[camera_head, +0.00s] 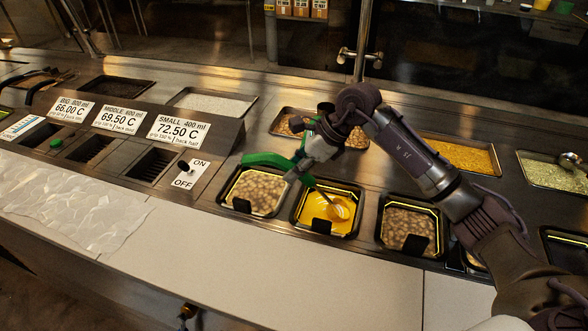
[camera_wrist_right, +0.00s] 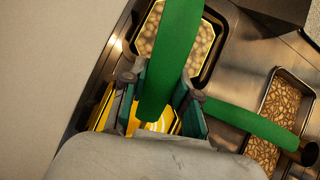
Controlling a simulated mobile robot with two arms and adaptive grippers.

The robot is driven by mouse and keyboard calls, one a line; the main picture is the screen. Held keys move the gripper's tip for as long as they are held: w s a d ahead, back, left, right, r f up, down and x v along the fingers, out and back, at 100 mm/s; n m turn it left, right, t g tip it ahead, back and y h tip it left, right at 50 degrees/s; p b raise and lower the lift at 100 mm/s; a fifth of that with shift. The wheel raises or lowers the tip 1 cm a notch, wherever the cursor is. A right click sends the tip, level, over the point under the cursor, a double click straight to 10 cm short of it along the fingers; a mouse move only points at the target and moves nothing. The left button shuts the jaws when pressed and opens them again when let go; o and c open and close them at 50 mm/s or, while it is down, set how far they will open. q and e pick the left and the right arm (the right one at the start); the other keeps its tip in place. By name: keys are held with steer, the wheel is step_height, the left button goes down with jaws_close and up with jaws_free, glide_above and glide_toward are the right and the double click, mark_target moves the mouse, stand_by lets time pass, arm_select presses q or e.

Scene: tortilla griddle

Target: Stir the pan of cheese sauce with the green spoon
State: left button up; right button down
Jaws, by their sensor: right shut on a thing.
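The pan of cheese sauce (camera_head: 311,221) is a square dark pan of yellow sauce in the counter's front row. The green spoon's handle (camera_head: 268,160) sticks out to the left of my right gripper (camera_head: 299,172), and its bowl (camera_head: 341,211) rests in the sauce at the pan's right side. In the right wrist view, the fingers of my right gripper (camera_wrist_right: 160,97) are shut on the spoon's green handle (camera_wrist_right: 176,50). Yellow sauce (camera_wrist_right: 160,122) shows partly behind the gripper. The left gripper is not in view.
Pans of beans stand left (camera_head: 255,192) and right (camera_head: 405,226) of the sauce. A second green handle (camera_wrist_right: 250,126) lies near another bean pan (camera_wrist_right: 286,100). A sloped price panel (camera_head: 130,130) stands at left.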

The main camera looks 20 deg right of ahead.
steer(key=shift+s+a+b, duration=0.2)
steer(key=shift+s+a, duration=0.2)
steer(key=shift+s, duration=0.4)
steer(key=shift+s+a+b, duration=0.15)
steer(key=shift+s+a, duration=0.2)
steer(key=shift+s, duration=0.4)
steer(key=shift+w, duration=0.1)
steer(key=w, duration=0.1)
steer(key=w+d, duration=0.1)
steer(key=w, duration=0.1)
steer(key=w+d+b, duration=0.1)
steer(key=w, duration=0.1)
steer(key=shift+d, duration=0.25)
stand_by(0.3)
steer(key=shift+s+a+b, duration=0.1)
steer(key=shift+s+a, duration=0.3)
steer(key=shift+s, duration=0.45)
steer(key=shift+s+a+b, duration=0.1)
steer(key=shift+s+a, duration=0.35)
steer(key=shift+s, duration=0.45)
steer(key=shift+s+a+b, duration=0.1)
steer(key=shift+s+a, duration=0.3)
steer(key=shift+s, duration=0.45)
steer(key=shift+w, duration=0.1)
